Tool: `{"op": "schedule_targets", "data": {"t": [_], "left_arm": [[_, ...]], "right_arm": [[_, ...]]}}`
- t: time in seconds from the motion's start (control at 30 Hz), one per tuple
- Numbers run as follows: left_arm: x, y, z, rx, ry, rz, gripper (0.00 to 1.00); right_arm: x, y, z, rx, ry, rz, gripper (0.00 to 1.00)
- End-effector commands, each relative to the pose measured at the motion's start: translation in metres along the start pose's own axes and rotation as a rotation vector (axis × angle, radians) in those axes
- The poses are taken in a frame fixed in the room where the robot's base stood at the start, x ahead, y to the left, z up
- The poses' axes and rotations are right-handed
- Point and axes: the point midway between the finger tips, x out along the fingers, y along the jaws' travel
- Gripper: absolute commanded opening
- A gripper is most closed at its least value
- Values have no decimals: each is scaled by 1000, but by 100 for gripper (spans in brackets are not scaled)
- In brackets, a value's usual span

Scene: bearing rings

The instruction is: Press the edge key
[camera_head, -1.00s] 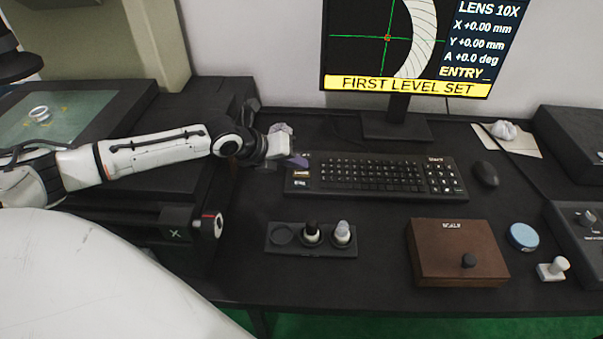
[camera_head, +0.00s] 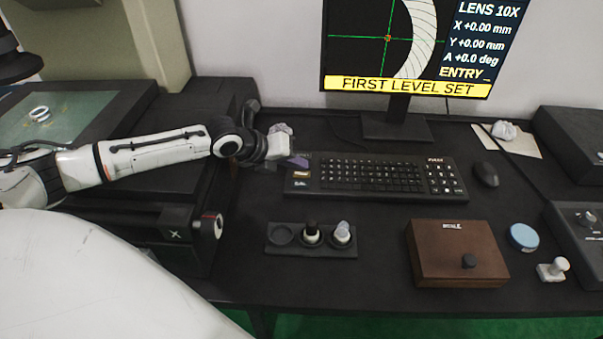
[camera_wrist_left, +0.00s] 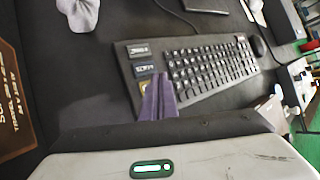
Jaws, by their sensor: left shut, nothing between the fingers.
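The black keyboard (camera_head: 372,175) lies on the desk below the monitor. At its left end is a column of labelled keys, with a tan key (camera_head: 302,174) and a blue-labelled key (camera_head: 300,184); I cannot read which is the edge key. My left gripper (camera_head: 299,161) is shut and empty, its purple fingertips at the keyboard's back left corner. In the left wrist view the shut fingertips (camera_wrist_left: 157,98) partly cover a yellowish key (camera_wrist_left: 144,87). I cannot tell whether they touch it. My right gripper is out of view.
The monitor (camera_head: 410,85) reads "FIRST LEVEL SET" and "ENTRY". A mouse (camera_head: 485,174) lies right of the keyboard.

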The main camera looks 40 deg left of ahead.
Motion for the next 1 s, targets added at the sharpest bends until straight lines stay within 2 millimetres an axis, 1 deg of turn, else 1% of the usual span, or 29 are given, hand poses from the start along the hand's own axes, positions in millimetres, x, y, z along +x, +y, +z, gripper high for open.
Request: {"op": "schedule_targets", "data": {"t": [0.53,0.8,1.0], "left_arm": [[0,0,0,0,0,0,0],[6,4,-4,0,0,1,0],[6,4,-4,0,0,0,0]], "right_arm": [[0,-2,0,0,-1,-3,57],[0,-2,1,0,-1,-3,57],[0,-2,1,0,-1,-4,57]]}}
